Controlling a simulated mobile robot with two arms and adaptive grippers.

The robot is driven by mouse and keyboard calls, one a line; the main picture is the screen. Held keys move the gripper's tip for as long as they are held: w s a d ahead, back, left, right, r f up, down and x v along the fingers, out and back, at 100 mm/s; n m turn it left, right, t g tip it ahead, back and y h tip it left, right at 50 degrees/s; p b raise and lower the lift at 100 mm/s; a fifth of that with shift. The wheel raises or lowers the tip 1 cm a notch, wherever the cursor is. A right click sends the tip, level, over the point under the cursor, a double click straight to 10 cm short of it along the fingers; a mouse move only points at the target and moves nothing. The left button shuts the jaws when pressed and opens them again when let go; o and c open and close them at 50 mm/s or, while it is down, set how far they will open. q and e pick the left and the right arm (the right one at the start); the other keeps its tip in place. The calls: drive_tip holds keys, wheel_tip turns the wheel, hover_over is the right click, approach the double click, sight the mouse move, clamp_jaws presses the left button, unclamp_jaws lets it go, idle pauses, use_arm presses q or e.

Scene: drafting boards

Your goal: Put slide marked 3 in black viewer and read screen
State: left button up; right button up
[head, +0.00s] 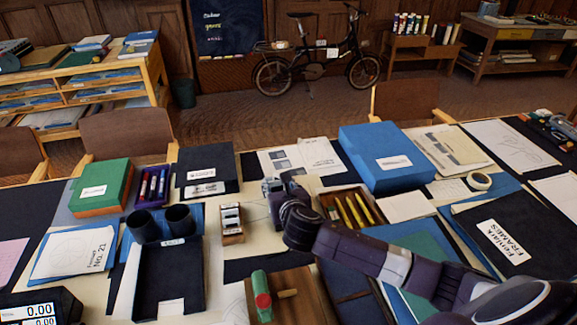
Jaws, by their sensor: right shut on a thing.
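My right gripper (270,188) is above the middle of the table, at the end of the dark arm from the lower right. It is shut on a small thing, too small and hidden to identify. A small wooden holder with white-topped pieces (231,222), perhaps slides, stands just left of it. No number 3 is legible. A dark unit with two round cylinders (162,224) stands further left; I cannot tell if it is the black viewer. A black display (42,309) at the lower left reads 0.00 on two lines. My left gripper is not in view.
A black labelled tray (170,275), green box (101,188), pen tray (153,186) and black folder (207,168) crowd the left. A blue box (386,158) and a box with yellow tools (352,208) are right of the gripper. A green-and-red tool (262,296) lies in front.

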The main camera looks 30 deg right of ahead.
drive_tip(key=w+d, duration=0.1)
drive_tip(key=d, duration=0.2)
drive_tip(key=w+d, duration=0.1)
drive_tip(key=d, duration=0.1)
drive_tip(key=shift+w+r, duration=0.15)
drive_tip(key=shift+w, duration=0.2)
wheel_tip(320, 180, down, 5)
drive_tip(key=b, duration=0.5)
drive_tip(key=shift+a+r, duration=0.1)
drive_tip(key=shift+f+h+b, duration=0.3)
drive_tip(key=shift+f+b, duration=0.05)
drive_tip(key=shift+f, duration=0.35)
drive_tip(key=o, duration=0.8)
drive_tip(key=v, duration=1.2)
